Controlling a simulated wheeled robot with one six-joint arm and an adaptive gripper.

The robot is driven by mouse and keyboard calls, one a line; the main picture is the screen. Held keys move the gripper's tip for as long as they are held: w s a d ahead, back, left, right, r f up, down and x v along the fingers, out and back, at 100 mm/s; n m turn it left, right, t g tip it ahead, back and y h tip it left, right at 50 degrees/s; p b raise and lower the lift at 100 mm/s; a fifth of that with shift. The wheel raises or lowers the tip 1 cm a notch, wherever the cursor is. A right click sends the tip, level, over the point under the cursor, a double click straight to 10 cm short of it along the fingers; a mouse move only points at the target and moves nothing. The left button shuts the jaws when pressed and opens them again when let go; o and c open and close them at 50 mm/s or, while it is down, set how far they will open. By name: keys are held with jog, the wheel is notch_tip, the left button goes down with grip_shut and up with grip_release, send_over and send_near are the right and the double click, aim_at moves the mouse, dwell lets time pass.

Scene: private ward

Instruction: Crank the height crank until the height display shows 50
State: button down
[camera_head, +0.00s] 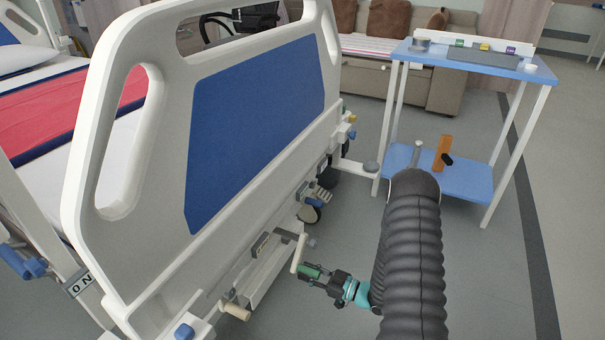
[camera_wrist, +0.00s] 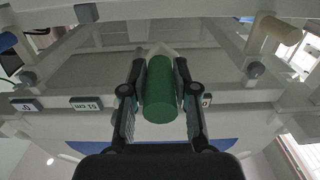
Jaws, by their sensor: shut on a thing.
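The crank with a green handle (camera_head: 308,270) sits low on the outer side of the bed's end frame, with a pale crank arm (camera_head: 299,253) running up from the handle. My gripper (camera_head: 318,276) is closed around this green handle. In the wrist view the green handle (camera_wrist: 160,88) lies lengthwise between the two dark fingers of my gripper (camera_wrist: 160,108). A small plate with a light mark (camera_wrist: 206,100) is partly hidden by the right finger; its reading is unclear. Another small plate (camera_head: 262,244) shows beside the crank, too small to read.
The bed's end board (camera_head: 258,115) stands close at the left. Another crank handle with a pale grip (camera_head: 235,311) is nearby on the frame. A blue-topped trolley (camera_head: 465,180) stands at the right, with a sofa (camera_head: 430,88) behind.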

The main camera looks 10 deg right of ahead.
jog(key=shift+w+d, duration=0.1)
jog(key=shift+w+d+f+b, duration=0.35)
jog(key=shift+w+d+b, duration=0.15)
jog(key=shift+w+b, duration=0.15)
jog(key=shift+w+d+f+b, duration=0.35)
jog(key=shift+w+d+b, duration=0.15)
jog(key=shift+w, duration=0.15)
jog(key=shift+a, duration=0.1)
grip_release()
jog(key=shift+s, duration=0.1)
jog(key=v, duration=0.8)
dwell(0.4)
jog(key=shift+f, duration=0.15)
